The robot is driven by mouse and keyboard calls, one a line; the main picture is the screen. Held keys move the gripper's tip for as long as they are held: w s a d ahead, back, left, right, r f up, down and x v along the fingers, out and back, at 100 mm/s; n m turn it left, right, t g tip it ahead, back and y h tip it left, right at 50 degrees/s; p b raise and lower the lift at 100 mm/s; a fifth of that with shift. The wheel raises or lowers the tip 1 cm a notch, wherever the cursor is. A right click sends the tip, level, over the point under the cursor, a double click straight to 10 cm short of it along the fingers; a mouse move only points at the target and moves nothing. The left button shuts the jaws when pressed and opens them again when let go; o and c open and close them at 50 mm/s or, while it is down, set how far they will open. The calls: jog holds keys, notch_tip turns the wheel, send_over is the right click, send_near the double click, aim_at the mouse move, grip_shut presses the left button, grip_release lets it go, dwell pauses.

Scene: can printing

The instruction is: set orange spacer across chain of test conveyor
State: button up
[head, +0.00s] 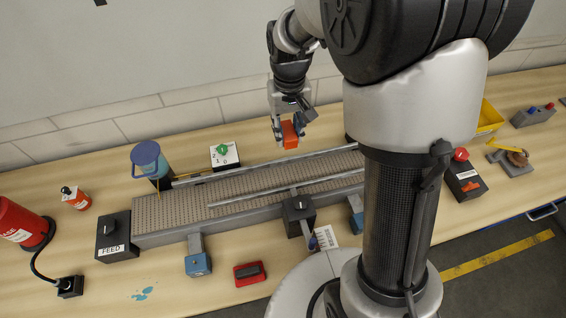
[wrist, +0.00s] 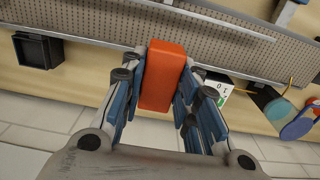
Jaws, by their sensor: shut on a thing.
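The orange spacer (head: 289,134) is a small block held between the fingers of my gripper (head: 290,128). In the wrist view the spacer (wrist: 163,76) sits between the blue finger pads of my gripper (wrist: 162,95), which is shut on it. The test conveyor's chain (head: 180,205) is a long grey perforated belt in a metal frame. It also shows in the wrist view (wrist: 110,25), past the spacer. My gripper is beyond the conveyor's far edge in the head view, apparently above the bench. The exact height is hard to tell. Part of the chain is hidden behind my arm.
A thin rail (head: 250,196) runs along the chain. A black FEED box (head: 113,237) stands at the conveyor's left end. A blue-topped cylinder (head: 148,160) and a white dial plate (head: 225,157) stand behind it. A black open box (wrist: 38,50) shows in the wrist view.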

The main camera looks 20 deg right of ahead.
jog(key=b, duration=0.2)
send_over(287, 179)
notch_tip(287, 179, down, 16)
notch_tip(287, 179, down, 4)
jog(key=shift+w+r, duration=0.1)
jog(key=shift+r, duration=0.1)
jog(key=o, duration=0.6)
jog(key=shift+f+b, duration=0.2)
jog(key=shift+b, duration=0.1)
jog(key=o, duration=0.5)
jog(key=shift+r, duration=0.1)
